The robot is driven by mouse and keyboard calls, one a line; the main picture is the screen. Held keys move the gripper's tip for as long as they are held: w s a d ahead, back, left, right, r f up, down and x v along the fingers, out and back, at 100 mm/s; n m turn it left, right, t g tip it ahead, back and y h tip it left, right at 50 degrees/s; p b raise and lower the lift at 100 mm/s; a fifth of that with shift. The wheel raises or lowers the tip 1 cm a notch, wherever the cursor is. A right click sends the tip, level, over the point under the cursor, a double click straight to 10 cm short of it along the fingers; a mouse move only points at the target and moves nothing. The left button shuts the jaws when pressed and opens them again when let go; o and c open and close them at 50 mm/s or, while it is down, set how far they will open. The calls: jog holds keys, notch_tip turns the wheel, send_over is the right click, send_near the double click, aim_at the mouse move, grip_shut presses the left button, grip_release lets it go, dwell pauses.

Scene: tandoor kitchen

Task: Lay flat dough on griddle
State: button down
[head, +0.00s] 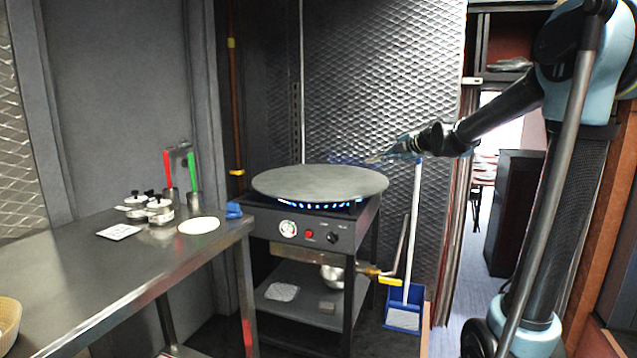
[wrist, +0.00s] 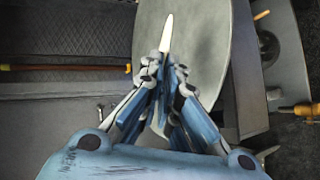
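The flat dough (head: 199,225), a thin pale round, lies flat on the steel table (head: 75,262) near its right end. The griddle (head: 320,182), a wide dark grey disc, sits on a burner stand with blue flames under it. Its bare surface also shows in the wrist view (wrist: 208,50). My gripper (head: 392,153) is over the right rim of the griddle, well apart from the dough. In the wrist view my gripper (wrist: 165,62) has its fingers together on a slim pale tool (wrist: 167,32) that points out over the griddle. The tool's exact kind is unclear.
Lidded pots (head: 159,211), a white card (head: 119,231) and cups with red and green-handled tools stand left of the dough. A basket (head: 8,322) is at the table's near left. A blue dustpan (head: 404,308) with a long handle stands right of the burner stand.

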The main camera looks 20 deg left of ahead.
jog(key=s+a+f+n+g+y, duration=0.1)
jog(key=s+a+n+g+y, duration=0.15)
jog(key=a, duration=1.55)
send_over(337, 195)
jog(key=shift+n, duration=0.35)
notch_tip(337, 195, down, 10)
jog(key=shift+s, duration=0.1)
jog(key=c, duration=1.8)
grip_release()
jog(key=shift+d, duration=0.1)
